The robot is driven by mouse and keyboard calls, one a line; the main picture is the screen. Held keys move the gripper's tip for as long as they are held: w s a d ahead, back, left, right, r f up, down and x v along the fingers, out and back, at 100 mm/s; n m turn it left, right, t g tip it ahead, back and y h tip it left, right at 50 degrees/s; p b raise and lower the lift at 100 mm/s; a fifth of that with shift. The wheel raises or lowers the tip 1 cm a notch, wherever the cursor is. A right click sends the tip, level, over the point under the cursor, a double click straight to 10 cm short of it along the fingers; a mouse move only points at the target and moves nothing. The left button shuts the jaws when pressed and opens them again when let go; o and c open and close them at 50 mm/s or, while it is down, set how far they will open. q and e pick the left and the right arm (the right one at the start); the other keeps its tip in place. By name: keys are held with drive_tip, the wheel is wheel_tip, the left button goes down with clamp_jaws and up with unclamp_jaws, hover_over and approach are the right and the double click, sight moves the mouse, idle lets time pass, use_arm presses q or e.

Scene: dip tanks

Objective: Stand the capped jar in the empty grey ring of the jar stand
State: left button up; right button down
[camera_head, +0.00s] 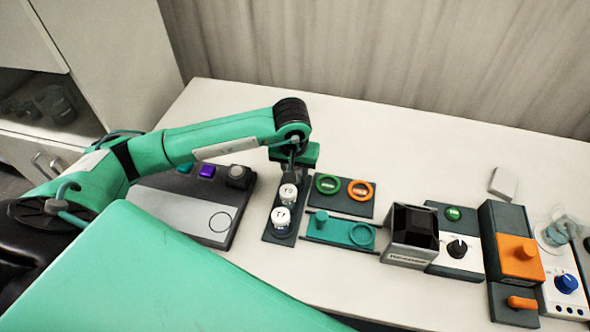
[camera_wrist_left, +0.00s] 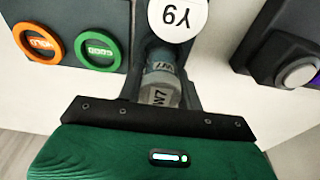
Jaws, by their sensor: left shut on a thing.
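The jar stand (camera_head: 270,232) is a dark narrow plate running away from me. Two white-capped jars stand on it, the Y9 jar (camera_head: 288,193) behind the Y7 jar (camera_head: 281,217). My left gripper (camera_head: 292,168) is over the stand's far end, pointing down and shut on the capped jar. That jar shows in the left wrist view as a greyish, bluish body marked W7 (camera_wrist_left: 159,93), just past the gripper's edge and beside the Y9 cap (camera_wrist_left: 178,17). The grey ring under it is hidden, and I cannot tell whether the jar touches the stand. My right gripper is out of view.
A plate with a green ring (camera_head: 328,184) and an orange ring (camera_head: 361,190) lies right of the stand, with a teal fixture (camera_head: 340,231) nearer. A button panel (camera_head: 205,220) lies left. A black-topped box (camera_head: 410,237) and control units stand farther right.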

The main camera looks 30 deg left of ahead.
use_arm(q)
drive_tip(key=shift+f, duration=1)
drive_tip(key=o, duration=1)
drive_tip(key=shift+r, duration=0.1)
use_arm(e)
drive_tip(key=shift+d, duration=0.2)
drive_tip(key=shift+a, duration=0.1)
